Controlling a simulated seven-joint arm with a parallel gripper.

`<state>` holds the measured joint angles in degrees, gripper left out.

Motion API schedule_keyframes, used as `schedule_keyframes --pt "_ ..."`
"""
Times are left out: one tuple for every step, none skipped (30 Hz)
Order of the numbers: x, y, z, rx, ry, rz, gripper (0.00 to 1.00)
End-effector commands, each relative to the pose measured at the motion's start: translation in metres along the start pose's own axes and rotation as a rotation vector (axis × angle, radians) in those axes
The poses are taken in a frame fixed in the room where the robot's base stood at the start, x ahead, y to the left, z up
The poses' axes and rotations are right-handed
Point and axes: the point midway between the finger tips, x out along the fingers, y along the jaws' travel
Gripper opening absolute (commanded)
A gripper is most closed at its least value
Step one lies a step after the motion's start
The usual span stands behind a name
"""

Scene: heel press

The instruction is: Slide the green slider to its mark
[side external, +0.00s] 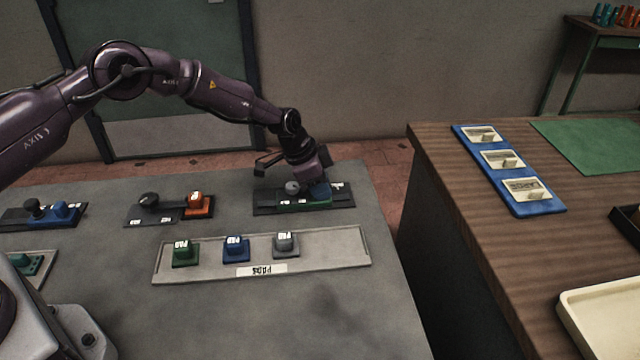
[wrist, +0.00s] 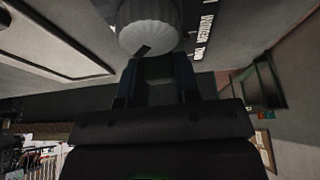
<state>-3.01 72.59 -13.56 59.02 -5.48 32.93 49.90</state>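A dark panel (side external: 262,207) lies near the back right of the grey table. A low green piece, which I take as the green slider (side external: 318,204), shows on its front right part. In the wrist view, two dark bluish parts flank a dark green face (wrist: 156,70). I cannot tell if my fingers grip it or only stand around it. A round grey knob (side external: 292,187) is just left of my gripper and fills the top of the wrist view (wrist: 149,28). Any mark is too small to make out.
A grey tray (side external: 205,270) with green, blue and grey pads lies in front of the panel. A similar panel with a black knob and orange block (side external: 200,205) stands to the left. Beyond the right table edge is a gap, then a wooden bench (side external: 465,235).

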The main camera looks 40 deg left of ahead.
Motion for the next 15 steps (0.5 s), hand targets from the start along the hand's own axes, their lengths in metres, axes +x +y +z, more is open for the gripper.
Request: schedule_keyframes --pt "0.0 0.0 0.0 0.0 0.0 0.0 0.16" --pt "0.0 0.0 0.0 0.0 0.0 0.0 0.09" --pt "0.0 0.0 0.0 0.0 0.0 0.0 0.0" --pt "0.0 0.0 0.0 0.0 0.0 0.0 0.0" --pt "0.0 0.0 0.0 0.0 0.0 0.0 0.0" --pt "0.0 0.0 0.0 0.0 0.0 0.0 0.0" --pt "-0.001 0.0 0.001 -0.001 0.0 0.0 0.0" --pt "-0.001 -0.001 0.002 -0.001 0.0 0.0 0.0" --pt "-0.002 -0.001 0.005 -0.002 0.0 0.0 0.0" --pt "-0.004 -0.002 0.009 -0.003 -0.001 0.0 0.0" --pt "-0.005 -0.002 0.012 -0.004 -0.001 0.0 0.0" --pt "-0.008 -0.003 0.018 -0.005 -0.001 -0.001 0.0" --pt "-0.009 -0.003 0.023 -0.006 -0.002 -0.001 0.0" --pt "-0.011 -0.003 0.027 -0.006 -0.002 0.0 0.0" --pt "-0.013 -0.003 0.032 -0.005 -0.002 -0.001 0.0"
